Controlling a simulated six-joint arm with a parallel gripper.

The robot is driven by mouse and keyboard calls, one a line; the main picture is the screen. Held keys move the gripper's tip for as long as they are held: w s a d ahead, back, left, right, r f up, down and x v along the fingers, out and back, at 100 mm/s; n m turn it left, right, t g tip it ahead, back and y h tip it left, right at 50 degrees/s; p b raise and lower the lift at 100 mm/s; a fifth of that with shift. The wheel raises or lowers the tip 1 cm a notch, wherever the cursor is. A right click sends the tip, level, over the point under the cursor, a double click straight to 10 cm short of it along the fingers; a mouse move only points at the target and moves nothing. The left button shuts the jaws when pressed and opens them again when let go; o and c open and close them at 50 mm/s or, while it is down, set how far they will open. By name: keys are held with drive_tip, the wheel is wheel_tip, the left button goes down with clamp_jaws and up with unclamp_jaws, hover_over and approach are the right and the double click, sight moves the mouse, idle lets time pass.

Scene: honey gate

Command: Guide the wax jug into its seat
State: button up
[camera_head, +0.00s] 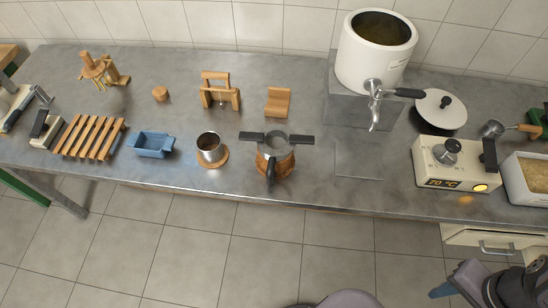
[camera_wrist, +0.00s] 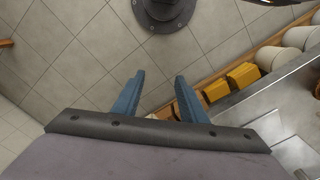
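I cannot tell for sure which vessel is the wax jug. One candidate is a steel cup (camera_head: 209,146) standing upright on a round wooden disc (camera_head: 212,164). The other is a brown banded vessel (camera_head: 285,167) with a black handle toward the front. A grey metal ring with two dark side tabs (camera_head: 300,139) sits at its top. I cannot tell which part is the seat. My gripper (camera_wrist: 159,76) shows in the wrist view with its two blue fingers apart and only floor between them. It is away from both vessels.
A white tank with a tap (camera_head: 372,60) stands at the back right, left of a control box reading 70 °C (camera_head: 452,168). A blue tray (camera_head: 152,144), slatted rack (camera_head: 90,136) and small wooden pieces (camera_head: 219,92) share the bench. Yellow blocks (camera_wrist: 243,76) show in the wrist view.

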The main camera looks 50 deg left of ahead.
drive_tip(key=s+a+f+m+g+y+b, duration=0.25)
drive_tip(key=a+f, duration=0.25)
drive_tip(key=a, duration=0.5)
drive_tip(key=m+g+y+b, duration=0.7)
drive_tip(key=m+y+b, duration=0.15)
drive_tip(key=y, duration=0.35)
approach(270, 180)
drive_tip(key=a+f, duration=0.1)
drive_tip(key=s+a+f+p, duration=0.1)
drive_tip(key=f, duration=0.1)
drive_tip(key=shift+s+f, duration=0.15)
drive_tip(key=shift+a+f+m+y, duration=0.1)
drive_tip(key=shift+a+m+y, duration=0.2)
drive_tip(key=shift+a, duration=0.15)
drive_tip(key=shift+r+p+x, duration=0.2)
drive_tip(key=shift+p+x, duration=0.4)
drive_tip(key=shift+x, duration=1)
drive_tip(key=shift+r+p+x, duration=0.2)
drive_tip(key=shift+p+x, duration=0.4)
drive_tip(key=shift+x, duration=1.05)
drive_tip(key=shift+a+f, duration=0.1)
drive_tip(key=shift+a, duration=0.35)
clamp_jaws()
